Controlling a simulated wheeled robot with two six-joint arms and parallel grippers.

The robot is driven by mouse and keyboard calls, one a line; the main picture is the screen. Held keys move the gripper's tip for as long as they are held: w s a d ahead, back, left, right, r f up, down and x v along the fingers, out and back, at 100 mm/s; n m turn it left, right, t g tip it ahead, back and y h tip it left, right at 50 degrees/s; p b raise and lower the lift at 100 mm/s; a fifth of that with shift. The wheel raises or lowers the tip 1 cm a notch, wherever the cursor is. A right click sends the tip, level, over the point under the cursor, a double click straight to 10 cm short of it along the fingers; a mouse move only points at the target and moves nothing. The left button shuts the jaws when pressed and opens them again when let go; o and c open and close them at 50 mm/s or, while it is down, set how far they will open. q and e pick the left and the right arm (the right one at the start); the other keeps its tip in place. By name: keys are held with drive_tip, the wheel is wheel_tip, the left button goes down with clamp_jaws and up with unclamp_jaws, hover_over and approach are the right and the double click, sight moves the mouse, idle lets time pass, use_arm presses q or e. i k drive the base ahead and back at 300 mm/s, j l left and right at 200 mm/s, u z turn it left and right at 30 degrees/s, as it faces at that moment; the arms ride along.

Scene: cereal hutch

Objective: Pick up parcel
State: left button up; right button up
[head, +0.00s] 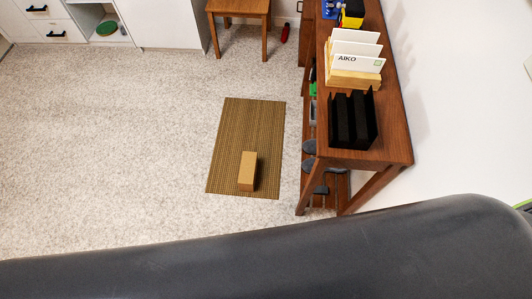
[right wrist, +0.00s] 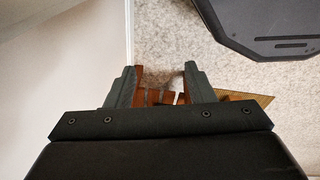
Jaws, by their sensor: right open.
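The parcel (head: 248,171) is a small tan cardboard box. It lies on the brown woven mat (head: 232,120) on the floor, near the mat's front edge. My right gripper (right wrist: 160,80) shows in the right wrist view with its two dark fingers apart and nothing between them. The parcel cannot be made out in that view; a corner of the mat (right wrist: 262,98) shows beyond the right finger. My left gripper is in neither view.
A wooden console table (head: 398,140) stands right of the mat, against the white wall. It bears a black file holder (head: 352,118) and a letter rack (head: 355,62). A wooden stool (head: 238,8) and white cabinets (head: 165,22) stand at the back. Speckled floor left of the mat is clear.

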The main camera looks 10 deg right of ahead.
sight(249, 162)
drive_tip(key=k, duration=0.2)
drive_tip(key=i+z, duration=0.1)
drive_tip(key=z, duration=1.75)
drive_tip(key=j+z, duration=0.45)
drive_tip(key=k+j+z, duration=0.1)
drive_tip(key=j+z, duration=0.35)
drive_tip(key=k+j+z, duration=0.15)
drive_tip(key=j+z, duration=0.35)
drive_tip(key=k+j+z, duration=0.25)
drive_tip(key=z, duration=0.2)
drive_tip(key=j, duration=0.1)
